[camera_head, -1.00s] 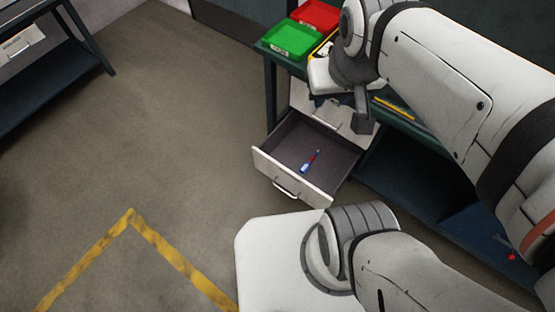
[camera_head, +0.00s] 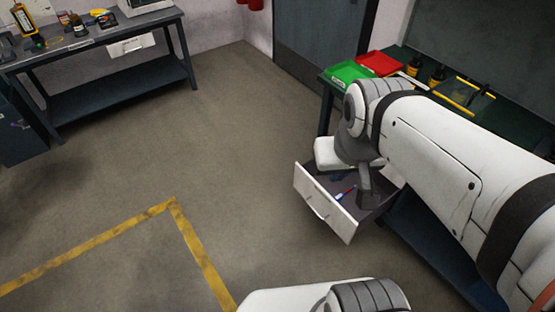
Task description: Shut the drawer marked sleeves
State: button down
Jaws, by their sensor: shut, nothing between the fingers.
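An open drawer with a white front (camera_head: 325,207) sticks out from under the dark green workbench at centre right. Its label cannot be read from here. A small red and blue tool (camera_head: 346,192) lies inside the drawer. My gripper (camera_head: 369,198) is shut and empty. It points down over the drawer's interior, behind the white front. My wrist and arm hide the rear of the drawer and part of the bench. Whether the gripper touches the drawer cannot be told.
Another workbench (camera_head: 100,40) with a white drawer (camera_head: 131,45) stands at the back left. Open floor with a yellow line (camera_head: 110,236) lies left of the drawer.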

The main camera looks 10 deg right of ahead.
aim_at(345, 217)
jog(key=z, duration=0.3)
jog(key=k, duration=0.35)
jog(key=u, duration=1.1)
jog(key=i, duration=1.05)
jog(key=z, duration=0.4)
jog(key=k, duration=0.8)
jog(key=z, duration=0.25)
jog(key=i, duration=0.8)
jog(key=u, duration=0.1)
